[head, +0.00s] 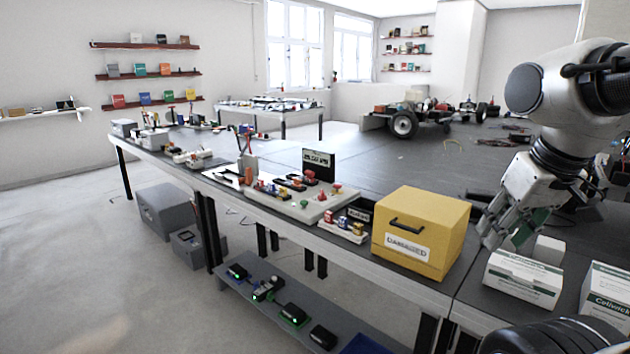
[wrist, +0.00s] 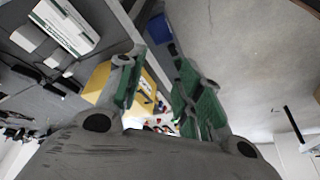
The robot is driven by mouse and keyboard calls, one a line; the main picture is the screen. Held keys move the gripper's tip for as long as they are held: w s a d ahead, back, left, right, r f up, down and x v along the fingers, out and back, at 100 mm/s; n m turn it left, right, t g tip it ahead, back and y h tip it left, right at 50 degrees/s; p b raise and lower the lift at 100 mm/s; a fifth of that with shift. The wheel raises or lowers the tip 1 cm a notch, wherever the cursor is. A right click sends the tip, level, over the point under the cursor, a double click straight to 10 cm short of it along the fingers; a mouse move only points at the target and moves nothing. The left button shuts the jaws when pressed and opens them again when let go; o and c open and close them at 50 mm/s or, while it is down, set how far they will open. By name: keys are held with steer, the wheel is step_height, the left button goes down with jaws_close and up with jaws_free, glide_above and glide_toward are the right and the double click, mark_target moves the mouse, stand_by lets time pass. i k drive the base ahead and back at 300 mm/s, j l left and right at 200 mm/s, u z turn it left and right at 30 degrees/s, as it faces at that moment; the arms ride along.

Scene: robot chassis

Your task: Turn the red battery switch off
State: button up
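Several small red knobs stand on a pale board (head: 298,208) along the table's front edge in the head view. A red mushroom-shaped knob (head: 337,187) and another red knob (head: 328,216) sit at its right end. I cannot tell which of them is the battery switch. My gripper (head: 508,232) hangs at the right, beyond the yellow box and above the white cartons, well apart from the board. In the wrist view my gripper (wrist: 158,75) has its green-padded fingers spread, with nothing held. Small red and white parts show blurred between the fingers.
A yellow box (head: 446,244) labelled "DAMAGED" stands between the board and my gripper. White cartons (head: 522,279) sit below my gripper. A black sign (head: 318,166) stands behind the board.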

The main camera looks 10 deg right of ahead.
mark_target(321, 198)
steer(key=i+j+z, duration=0.1)
steer(key=i+j, duration=0.6)
steer(key=i+j+z, duration=0.15)
steer(key=i+j, duration=0.45)
steer(key=j, duration=0.25)
steer(key=i+j+z, duration=0.15)
steer(key=i+j, duration=0.2)
steer(key=i+j+z, duration=0.1)
steer(key=i+j, duration=0.15)
steer(key=j, duration=0.25)
